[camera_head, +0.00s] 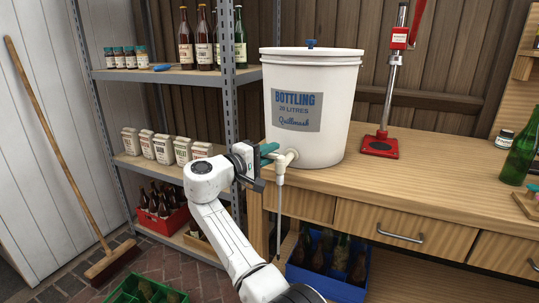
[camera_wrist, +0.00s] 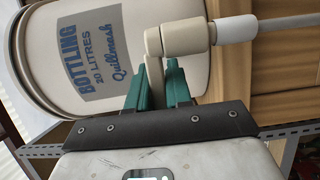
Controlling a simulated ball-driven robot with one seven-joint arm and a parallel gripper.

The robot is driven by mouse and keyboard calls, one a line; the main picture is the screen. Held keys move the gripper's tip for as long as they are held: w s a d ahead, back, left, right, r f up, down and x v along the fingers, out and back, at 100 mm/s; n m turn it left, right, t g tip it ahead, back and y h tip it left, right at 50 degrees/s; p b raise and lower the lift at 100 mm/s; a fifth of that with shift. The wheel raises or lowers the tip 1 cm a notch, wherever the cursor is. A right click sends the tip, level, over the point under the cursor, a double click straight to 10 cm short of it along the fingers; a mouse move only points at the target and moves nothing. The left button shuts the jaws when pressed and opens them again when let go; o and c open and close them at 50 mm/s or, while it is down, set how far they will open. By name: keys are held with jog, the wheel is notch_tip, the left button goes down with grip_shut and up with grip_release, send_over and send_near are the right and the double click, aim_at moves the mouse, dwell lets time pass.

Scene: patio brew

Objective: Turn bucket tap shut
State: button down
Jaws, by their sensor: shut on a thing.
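A white bottling bucket (camera_head: 335,110) with a blue and grey label stands upright at the left end of the wooden bench. Its cream tap (camera_head: 280,163) sticks out low on the front, with a thin filling wand (camera_head: 279,215) hanging below it. In the wrist view the bucket (camera_wrist: 130,25) appears tilted, and the tap body (camera_wrist: 185,38) lies just beyond my fingers. My gripper (camera_head: 270,150) reaches in from the left. Its teal fingers (camera_wrist: 155,85) are shut on the tap's cream lever (camera_wrist: 153,72). Part of the lever is hidden between the fingers.
A metal shelf (camera_head: 160,75) with bottles, jars and bags stands close on the left. A red capper (camera_head: 381,145) and a green bottle (camera_head: 520,150) stand on the bench. A blue crate (camera_head: 325,284) of bottles and a green crate (camera_head: 125,292) are below.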

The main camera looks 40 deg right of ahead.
jog(key=shift+f, duration=0.1)
jog(key=c, duration=1.1)
grip_release()
jog(key=a, duration=0.5)
jog(key=a+p, duration=0.1)
jog(key=a, duration=0.4)
jog(key=shift+w+a, duration=0.2)
jog(key=shift+a, duration=0.15)
